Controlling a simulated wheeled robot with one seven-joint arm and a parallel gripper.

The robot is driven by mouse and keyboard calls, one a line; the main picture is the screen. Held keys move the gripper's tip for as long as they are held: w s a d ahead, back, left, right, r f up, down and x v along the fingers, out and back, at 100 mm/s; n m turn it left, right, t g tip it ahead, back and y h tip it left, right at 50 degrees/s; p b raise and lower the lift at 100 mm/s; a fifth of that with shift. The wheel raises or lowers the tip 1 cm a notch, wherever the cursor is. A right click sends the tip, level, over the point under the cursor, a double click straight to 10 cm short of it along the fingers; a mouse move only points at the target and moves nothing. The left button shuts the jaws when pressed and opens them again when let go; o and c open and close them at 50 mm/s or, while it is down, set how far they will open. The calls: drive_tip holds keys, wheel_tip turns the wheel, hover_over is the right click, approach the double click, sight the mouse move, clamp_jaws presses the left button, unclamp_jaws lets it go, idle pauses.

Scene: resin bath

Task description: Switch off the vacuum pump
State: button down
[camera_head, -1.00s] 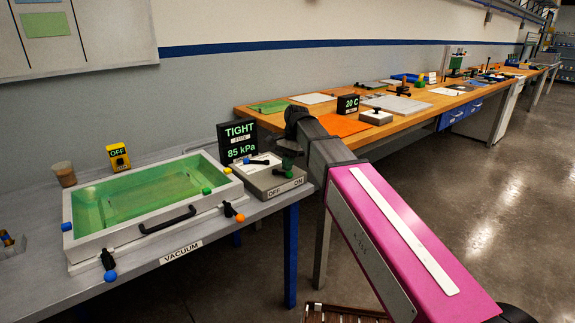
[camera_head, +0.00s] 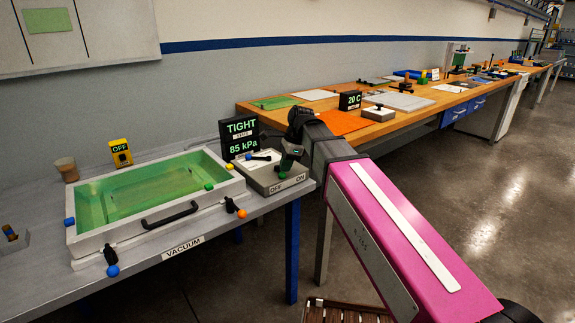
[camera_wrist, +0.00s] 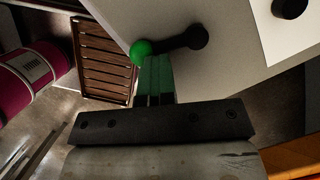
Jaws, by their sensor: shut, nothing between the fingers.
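The vacuum pump is a grey box (camera_head: 262,182) with OFF and ON labels on its front, right of the bath. Its black lever with a green ball knob (camera_head: 282,175) lies between the two labels; the knob also shows in the wrist view (camera_wrist: 141,50). My gripper (camera_head: 287,163) is shut and empty, beside the lever at the box's front right. In the wrist view its green fingertips (camera_wrist: 157,66) sit close against the lever, between ball and pivot; I cannot tell if they touch. The display (camera_head: 240,138) reads TIGHT, 85 kPa.
The green resin bath (camera_head: 100,243) with its black handle and coloured clamp knobs stands left of the pump. A blue-tipped black lever (camera_head: 262,157) lies on the pump's pale top plate. A yellow OFF box (camera_head: 120,153) and a cup (camera_head: 67,169) stand behind. A wooden workbench (camera_head: 400,128) extends right.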

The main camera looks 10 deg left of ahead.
drive_tip(key=shift+s+a+m, duration=0.1)
drive_tip(key=shift+s+m, duration=0.2)
drive_tip(key=shift+m, duration=0.2)
drive_tip(key=shift+s+f, duration=0.1)
drive_tip(key=shift+s, duration=0.15)
idle(0.3)
drive_tip(key=d, duration=0.1)
drive_tip(key=w+d, duration=0.1)
drive_tip(key=w+d+r, duration=0.1)
drive_tip(key=shift+d, duration=0.4)
drive_tip(key=s+v, duration=0.1)
drive_tip(key=v, duration=0.8)
drive_tip(key=shift+w+r, duration=0.4)
drive_tip(key=shift+r, duration=0.05)
drive_tip(key=shift+a, duration=0.15)
